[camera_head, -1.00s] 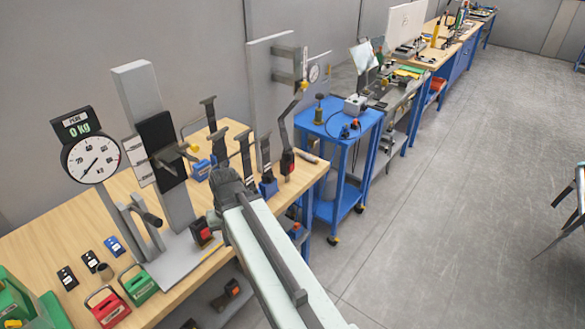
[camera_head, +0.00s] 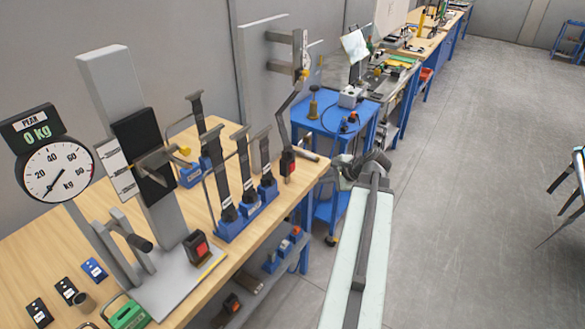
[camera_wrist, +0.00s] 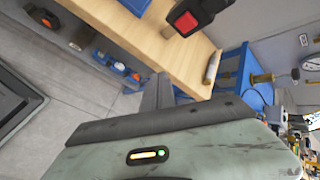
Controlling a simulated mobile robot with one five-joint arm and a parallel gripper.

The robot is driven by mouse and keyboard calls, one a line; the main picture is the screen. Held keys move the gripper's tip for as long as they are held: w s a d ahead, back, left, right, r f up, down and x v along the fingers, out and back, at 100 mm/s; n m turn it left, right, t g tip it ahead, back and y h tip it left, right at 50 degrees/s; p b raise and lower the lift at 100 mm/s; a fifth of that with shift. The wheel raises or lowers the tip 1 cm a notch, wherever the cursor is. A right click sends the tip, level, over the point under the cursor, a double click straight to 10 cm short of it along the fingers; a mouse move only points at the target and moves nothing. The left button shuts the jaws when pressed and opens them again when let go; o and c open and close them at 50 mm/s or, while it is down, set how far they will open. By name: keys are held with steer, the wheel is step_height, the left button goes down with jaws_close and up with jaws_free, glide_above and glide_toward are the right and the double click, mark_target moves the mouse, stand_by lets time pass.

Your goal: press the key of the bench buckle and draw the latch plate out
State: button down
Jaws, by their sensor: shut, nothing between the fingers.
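A black buckle with a red key (camera_head: 288,160) stands near the far right end of the wooden bench (camera_head: 110,205). It shows close up at the top of the wrist view (camera_wrist: 186,22). A dark strap (camera_head: 284,116) runs up from it towards a stand; the latch plate cannot be made out. A second black buckle with a red key (camera_head: 197,247) sits on the grey base of the pull tester. My gripper (camera_head: 343,162) is shut and empty, right of the bench end and apart from both buckles. Its narrow shut fingers (camera_wrist: 158,92) show in the wrist view.
A gauge on a post (camera_head: 57,170) stands at the left. A blue rack (camera_head: 240,222) with several upright straps stands between the two buckles. A blue trolley (camera_head: 345,118) is beyond the bench end. The floor (camera_head: 460,190) at right is clear nearby.

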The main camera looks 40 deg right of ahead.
mark_target(292, 167)
steer(key=shift+w, duration=0.15)
steer(key=shift+w+a, duration=0.35)
steer(key=shift+w, duration=1.05)
steer(key=shift+w+a, duration=0.4)
steer(key=shift+w, duration=1.05)
steer(key=shift+w+a, duration=0.35)
steer(key=shift+w, duration=1.05)
steer(key=shift+w+a, duration=0.1)
steer(key=shift+w, duration=0.25)
steer(key=shift+w+a, duration=0.1)
steer(key=shift+w, duration=0.4)
steer(key=shift+s, duration=0.15)
steer(key=shift+s+d, duration=0.2)
steer(key=shift+s, duration=0.6)
